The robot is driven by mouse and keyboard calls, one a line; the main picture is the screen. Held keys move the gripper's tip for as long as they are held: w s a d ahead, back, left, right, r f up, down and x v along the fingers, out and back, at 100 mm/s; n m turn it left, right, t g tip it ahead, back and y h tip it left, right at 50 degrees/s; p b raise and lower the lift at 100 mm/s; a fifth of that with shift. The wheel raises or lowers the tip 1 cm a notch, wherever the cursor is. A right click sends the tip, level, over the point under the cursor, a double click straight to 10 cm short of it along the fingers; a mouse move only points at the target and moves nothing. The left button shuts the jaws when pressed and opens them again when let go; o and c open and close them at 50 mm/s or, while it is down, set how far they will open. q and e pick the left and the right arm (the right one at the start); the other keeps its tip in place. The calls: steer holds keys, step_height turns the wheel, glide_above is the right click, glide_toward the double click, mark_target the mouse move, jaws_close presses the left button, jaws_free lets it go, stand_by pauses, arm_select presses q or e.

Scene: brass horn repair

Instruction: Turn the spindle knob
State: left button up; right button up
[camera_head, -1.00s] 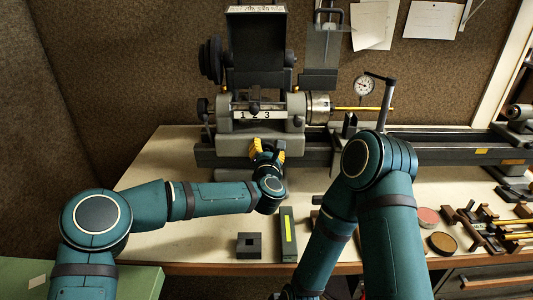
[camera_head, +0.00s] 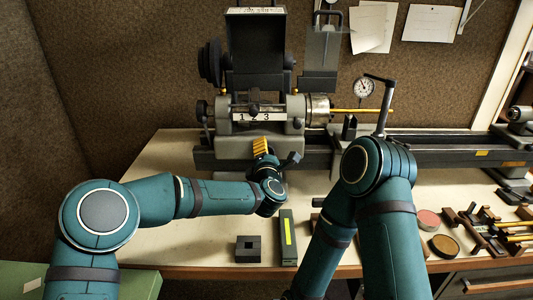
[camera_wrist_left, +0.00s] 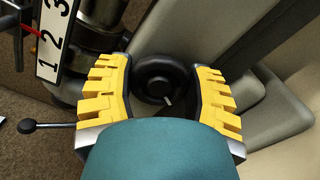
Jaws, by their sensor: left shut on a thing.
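The spindle knob (camera_wrist_left: 163,77), a round black knob with a short white mark, sits on the grey front of the lathe headstock in the left wrist view. My left gripper (camera_wrist_left: 163,90) has its yellow-padded fingers on either side of the knob and is shut on it. In the head view my left gripper (camera_head: 275,152) is at the front of the headstock (camera_head: 235,146), below the 1-2-3 plate, and hides the knob. My right arm (camera_head: 372,165) reaches in from the lower right; its gripper is out of view.
A ball-ended lever (camera_wrist_left: 45,126) sticks out beside the 1-2-3 plate (camera_wrist_left: 53,40). On the bench in front lie a dark square block (camera_head: 249,249) and a green bar with a yellow stripe (camera_head: 288,238). Polishing tins (camera_head: 443,245) and wooden racks are at the right.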

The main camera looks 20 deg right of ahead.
stand_by(0.3)
arm_select(q)
steer(key=o, duration=1.2)
steer(key=shift+s, duration=0.1)
steer(key=v, duration=1.2)
